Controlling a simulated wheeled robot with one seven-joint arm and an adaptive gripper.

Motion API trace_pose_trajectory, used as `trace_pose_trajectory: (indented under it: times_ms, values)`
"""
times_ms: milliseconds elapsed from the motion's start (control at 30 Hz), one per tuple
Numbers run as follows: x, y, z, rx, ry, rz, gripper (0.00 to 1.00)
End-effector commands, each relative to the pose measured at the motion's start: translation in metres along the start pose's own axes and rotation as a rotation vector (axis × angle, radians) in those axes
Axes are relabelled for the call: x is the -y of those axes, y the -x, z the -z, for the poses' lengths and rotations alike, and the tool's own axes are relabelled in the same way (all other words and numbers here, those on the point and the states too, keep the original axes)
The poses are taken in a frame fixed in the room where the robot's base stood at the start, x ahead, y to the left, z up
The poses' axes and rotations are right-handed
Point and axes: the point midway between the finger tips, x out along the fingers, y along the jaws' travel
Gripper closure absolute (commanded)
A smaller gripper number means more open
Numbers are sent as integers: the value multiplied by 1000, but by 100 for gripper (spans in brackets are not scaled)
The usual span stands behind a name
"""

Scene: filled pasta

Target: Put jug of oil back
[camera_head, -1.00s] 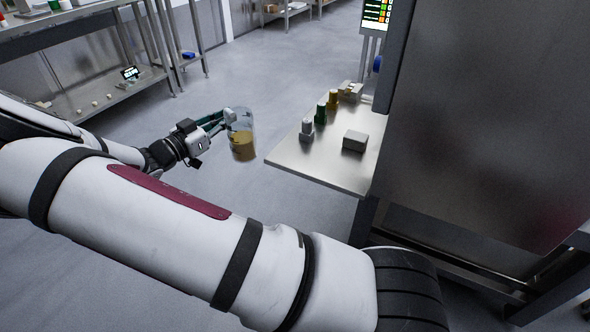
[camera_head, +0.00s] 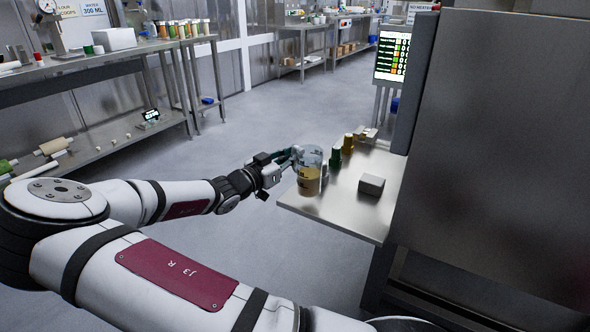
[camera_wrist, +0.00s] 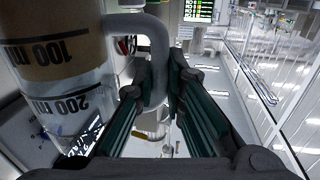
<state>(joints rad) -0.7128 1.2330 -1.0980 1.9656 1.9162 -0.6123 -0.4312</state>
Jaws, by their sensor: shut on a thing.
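The jug of oil (camera_head: 309,181) is a clear measuring jug with golden-brown oil in its lower part. It appears upright in the head view, overlapping the left edge of the steel side table (camera_head: 340,212). I cannot tell whether it touches the table. My gripper (camera_head: 292,157) is at the jug's left side, shut on its handle. In the wrist view, the jug (camera_wrist: 58,75) fills the left side with its markings upside down, and its clear handle (camera_wrist: 156,45) runs between the fingers of my gripper (camera_wrist: 163,78).
A large steel cabinet (camera_head: 490,140) rises at right. A steel shelf unit (camera_head: 110,65) with several items stands at left. Open floor lies between.

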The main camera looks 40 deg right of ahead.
Motion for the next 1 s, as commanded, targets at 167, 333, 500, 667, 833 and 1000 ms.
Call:
trace_pose_trajectory:
  times_ms: [167,333,500,667,833,1000]
  values:
    - [-4,-8,-22,-4,5,1,100]
    - [-4,-9,-36,-3,1,1,100]
    - [-4,-8,-35,-2,-1,0,100]
    - [-4,-8,-37,-1,0,0,100]
    - [-4,-8,-38,0,0,0,69]
    - [-4,-8,-38,-1,0,0,69]
